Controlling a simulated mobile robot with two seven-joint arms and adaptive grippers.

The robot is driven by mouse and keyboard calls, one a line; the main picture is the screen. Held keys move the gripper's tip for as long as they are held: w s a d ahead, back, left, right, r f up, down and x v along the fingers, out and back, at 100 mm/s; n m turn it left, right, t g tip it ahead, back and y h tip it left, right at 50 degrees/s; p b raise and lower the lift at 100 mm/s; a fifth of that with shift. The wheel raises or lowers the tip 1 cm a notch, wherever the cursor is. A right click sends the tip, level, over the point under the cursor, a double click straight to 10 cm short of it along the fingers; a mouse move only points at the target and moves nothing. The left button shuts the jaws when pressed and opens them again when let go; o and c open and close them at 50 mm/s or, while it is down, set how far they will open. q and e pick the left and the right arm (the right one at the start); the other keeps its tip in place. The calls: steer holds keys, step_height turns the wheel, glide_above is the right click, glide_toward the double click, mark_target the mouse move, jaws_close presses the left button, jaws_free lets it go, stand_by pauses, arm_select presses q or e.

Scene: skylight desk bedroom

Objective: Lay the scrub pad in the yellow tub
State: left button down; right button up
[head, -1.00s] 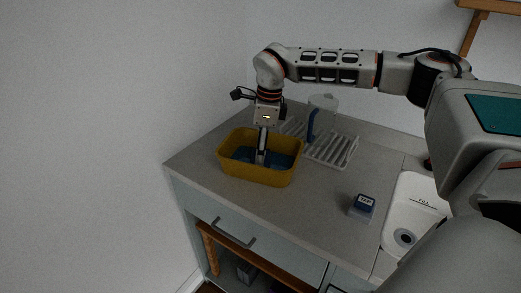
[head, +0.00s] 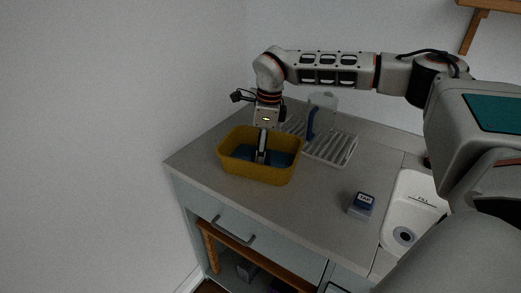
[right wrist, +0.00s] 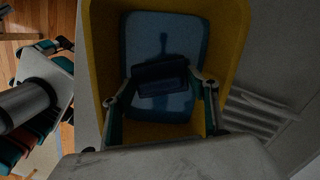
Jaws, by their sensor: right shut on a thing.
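The yellow tub (head: 258,174) stands on the grey counter near its left end, and its yellow wall (right wrist: 100,50) also surrounds my fingers in the right wrist view. My right gripper (head: 261,158) points down inside the tub. In the right wrist view my right gripper (right wrist: 163,88) is shut on a dark blue block, which I take for the scrub pad (right wrist: 160,70). Below it, a flat lighter blue surface (right wrist: 143,35) with rounded corners covers much of the tub floor. I cannot tell whether the pad touches it. My left gripper is not in view.
A white slatted rack (head: 335,150) and a pitcher with a blue handle (head: 311,122) stand behind the tub. A small blue-topped box (head: 361,205) sits at the right front, near a white appliance (head: 410,215). The counter between tub and box is clear.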

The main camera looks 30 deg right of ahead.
steer(key=o, duration=1.1)
steer(key=shift+o, duration=0.2)
